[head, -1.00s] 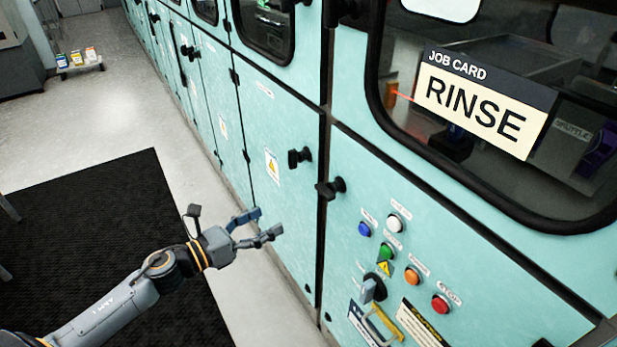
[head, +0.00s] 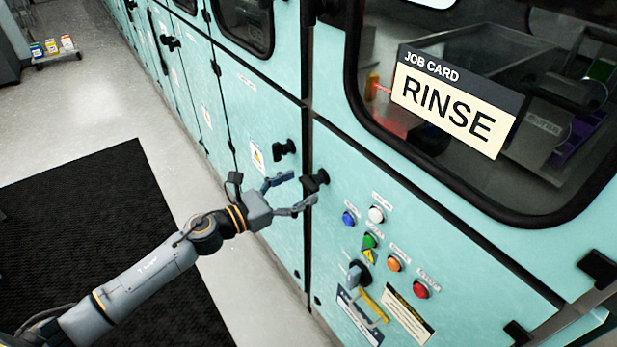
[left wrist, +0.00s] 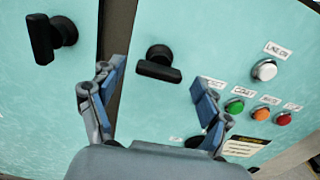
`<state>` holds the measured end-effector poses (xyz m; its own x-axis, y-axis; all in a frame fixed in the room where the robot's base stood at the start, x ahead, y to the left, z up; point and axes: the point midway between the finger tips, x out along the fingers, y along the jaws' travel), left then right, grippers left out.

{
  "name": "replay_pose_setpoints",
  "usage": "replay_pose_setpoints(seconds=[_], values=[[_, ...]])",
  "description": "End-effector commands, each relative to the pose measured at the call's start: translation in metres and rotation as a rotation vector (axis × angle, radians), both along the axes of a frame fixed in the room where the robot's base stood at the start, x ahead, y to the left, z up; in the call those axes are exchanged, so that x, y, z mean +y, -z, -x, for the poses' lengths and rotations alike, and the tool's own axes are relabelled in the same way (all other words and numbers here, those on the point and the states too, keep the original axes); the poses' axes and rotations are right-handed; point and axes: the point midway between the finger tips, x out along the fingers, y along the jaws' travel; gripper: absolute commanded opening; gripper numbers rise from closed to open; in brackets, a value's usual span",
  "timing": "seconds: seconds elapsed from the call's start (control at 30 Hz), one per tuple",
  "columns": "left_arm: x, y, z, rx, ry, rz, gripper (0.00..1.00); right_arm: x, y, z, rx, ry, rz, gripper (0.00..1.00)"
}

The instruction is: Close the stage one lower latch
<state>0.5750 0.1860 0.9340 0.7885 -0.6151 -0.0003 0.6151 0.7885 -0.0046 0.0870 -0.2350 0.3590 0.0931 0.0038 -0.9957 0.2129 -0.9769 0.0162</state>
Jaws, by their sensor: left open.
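Two black latches sit on the teal lower panels, one on each side of a dark vertical seam. The left latch (head: 284,148) also shows in the left wrist view (left wrist: 50,38). The right latch (head: 316,181) shows in the left wrist view (left wrist: 158,63) just beyond my fingers, with its bar nearly level and slightly tilted. No label shows which is the stage one lower latch. My left gripper (head: 300,190) is open and empty. In the left wrist view its fingers (left wrist: 160,80) point at the panel on either side of the right latch; contact cannot be told.
A button panel has white (head: 376,215), blue, green, orange and red (head: 421,289) buttons, with a black rotary switch (head: 358,273) below. A RINSE job card (head: 455,101) is on the window above. A black mat (head: 80,240) lies on the open floor at left.

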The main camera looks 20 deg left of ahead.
Motion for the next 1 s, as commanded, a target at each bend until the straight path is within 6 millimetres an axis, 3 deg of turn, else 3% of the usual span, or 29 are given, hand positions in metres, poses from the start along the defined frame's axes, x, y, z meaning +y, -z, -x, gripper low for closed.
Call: replay_pose_setpoints(seconds=[0.2,0.57,0.67,0.87,1.0], values=[[-0.016,-0.001,-0.021,0.0,-0.001,0.001,0.77,0.0,-0.009,0.0,-0.001,0.0,0.0,0.52],[-0.02,0.0,-0.025,0.0,0.0,0.0,0.77,0.0,-0.009,0.0,0.0,0.0,0.0,0.52],[-0.02,0.0,-0.025,0.0,0.0,0.0,0.63,0.0,-0.009,0.0,0.0,0.0,0.0,0.52],[-0.019,0.0,-0.025,0.0,0.0,0.0,0.22,0.0,-0.009,0.0,0.001,0.0,0.0,0.52],[-0.019,0.0,-0.025,0.002,0.0,0.002,0.22,0.0,-0.009,0.0,0.001,0.0,0.0,0.52]])
